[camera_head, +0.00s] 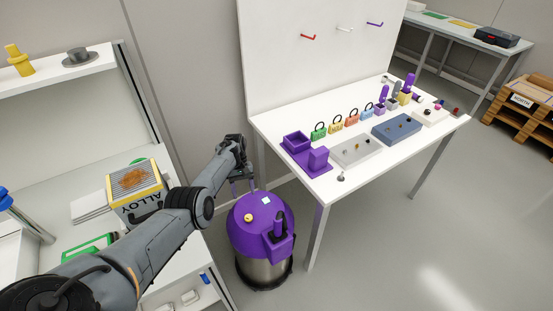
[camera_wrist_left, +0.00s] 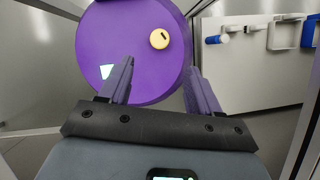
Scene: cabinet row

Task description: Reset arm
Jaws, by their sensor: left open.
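My left arm comes in from the left in the head view. Its gripper (camera_head: 243,186) points down just above and behind the purple top of a round metal canister (camera_head: 248,222). In the left wrist view the gripper (camera_wrist_left: 158,68) is open, with its two fingers apart and nothing between them. The purple top (camera_wrist_left: 130,28) lies beyond the fingers, with a yellow knob (camera_wrist_left: 159,39) and a pale label (camera_wrist_left: 106,71). I cannot tell whether a finger touches the top. My right gripper is in neither view.
A white workbench (camera_head: 275,122) with several padlocks, trays and purple holders stands to the right of the canister. A shelf unit with an orange-filled box (camera_head: 134,182) stands at the left, close to my arm.

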